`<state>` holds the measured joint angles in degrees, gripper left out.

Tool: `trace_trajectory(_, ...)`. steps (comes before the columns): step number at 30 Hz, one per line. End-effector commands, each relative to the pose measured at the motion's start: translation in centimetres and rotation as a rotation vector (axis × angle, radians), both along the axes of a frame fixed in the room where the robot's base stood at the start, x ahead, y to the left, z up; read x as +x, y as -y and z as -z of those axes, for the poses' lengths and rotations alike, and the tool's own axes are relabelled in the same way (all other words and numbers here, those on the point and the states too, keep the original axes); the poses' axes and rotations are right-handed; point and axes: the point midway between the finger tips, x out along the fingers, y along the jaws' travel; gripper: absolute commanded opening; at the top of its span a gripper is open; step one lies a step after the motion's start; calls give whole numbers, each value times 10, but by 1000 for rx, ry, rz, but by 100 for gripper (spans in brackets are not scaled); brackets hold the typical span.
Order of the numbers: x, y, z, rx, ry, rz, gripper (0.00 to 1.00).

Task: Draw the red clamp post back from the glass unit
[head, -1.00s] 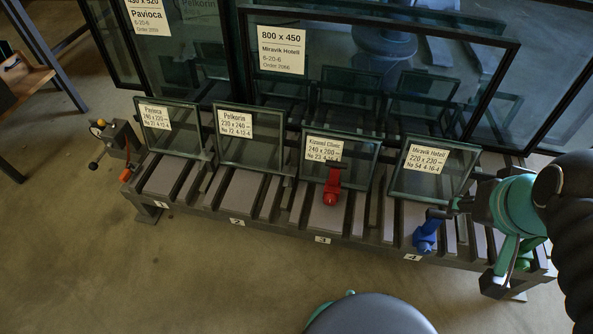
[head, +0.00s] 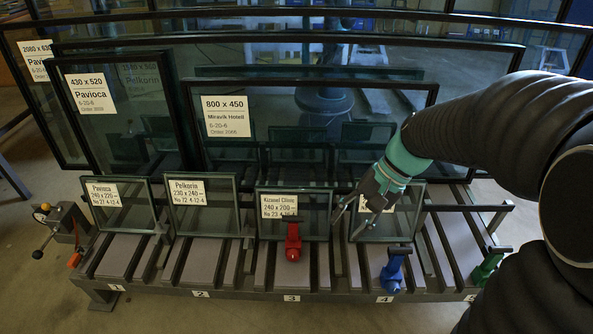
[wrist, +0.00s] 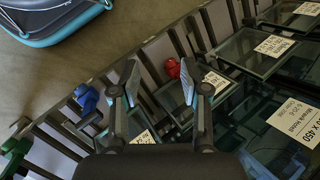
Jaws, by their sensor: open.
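The red clamp post (head: 292,243) stands at slot 3, in front of the small glass unit labelled Kizuwi Clinic (head: 318,222), and looks to be against its lower front. The post also shows in the wrist view (wrist: 172,68), just beyond and between the fingertips. My gripper (head: 350,218) is open and empty, to the right of the red post and above it, in front of the glass unit at slot 4. In the wrist view my gripper (wrist: 158,82) has its two fingers spread apart with nothing between them.
A blue post (head: 393,272) stands at slot 4 and a green post (head: 487,267) at the far right. Small glass units (head: 120,222) stand at slots 1 and 2. Large framed panes (head: 290,90) rise behind. The floor (head: 45,300) at front left is clear.

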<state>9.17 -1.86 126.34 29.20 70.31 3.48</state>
Motion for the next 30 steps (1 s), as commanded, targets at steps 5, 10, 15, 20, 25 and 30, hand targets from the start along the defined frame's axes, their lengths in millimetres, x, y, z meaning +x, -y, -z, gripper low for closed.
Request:
trace_trajectory(5,34,-5,30,158,-167,99,45)
trace_trajectory(10,66,-7,58,312,-307,194,45)
trace_trajectory(15,98,-3,90,472,-437,293,45)
trace_trajectory(20,127,5,126,625,-546,390,45)
trace_trajectory(25,153,17,165,784,-643,488,45)
trace_trajectory(30,169,28,195,897,-700,558,45)
